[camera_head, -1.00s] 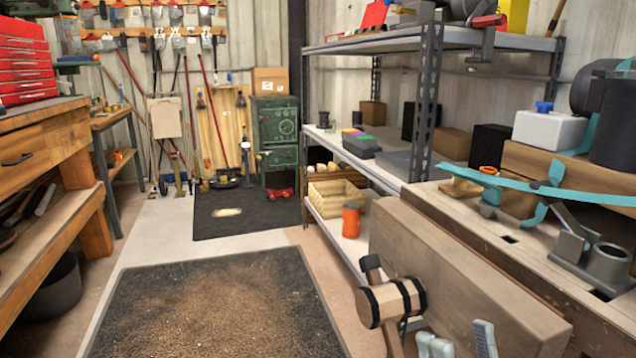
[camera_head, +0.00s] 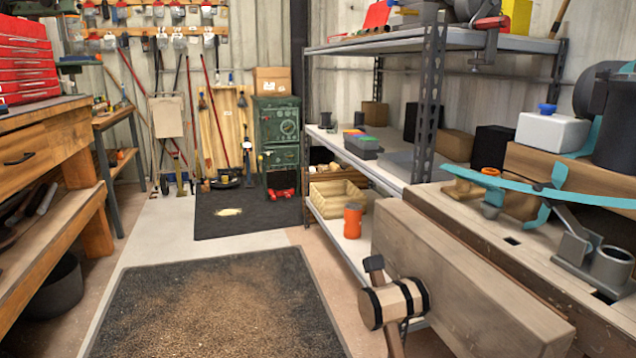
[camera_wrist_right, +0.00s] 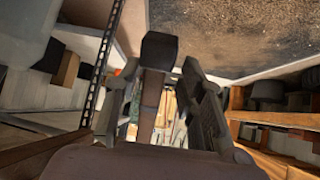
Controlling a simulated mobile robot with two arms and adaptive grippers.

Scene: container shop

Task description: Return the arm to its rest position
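My right gripper (camera_wrist_right: 165,105) shows in the right wrist view with its two dark fingers spread apart. Neither gripper shows in the head view, and my left gripper is in no view.
The workbench (camera_head: 520,245) with its thick wooden vise face (camera_head: 460,270) stands close at the right. A metal shelf (camera_head: 400,180) is behind it, with an orange container (camera_head: 352,221) low down. A wooden bench (camera_head: 50,140) lines the left.

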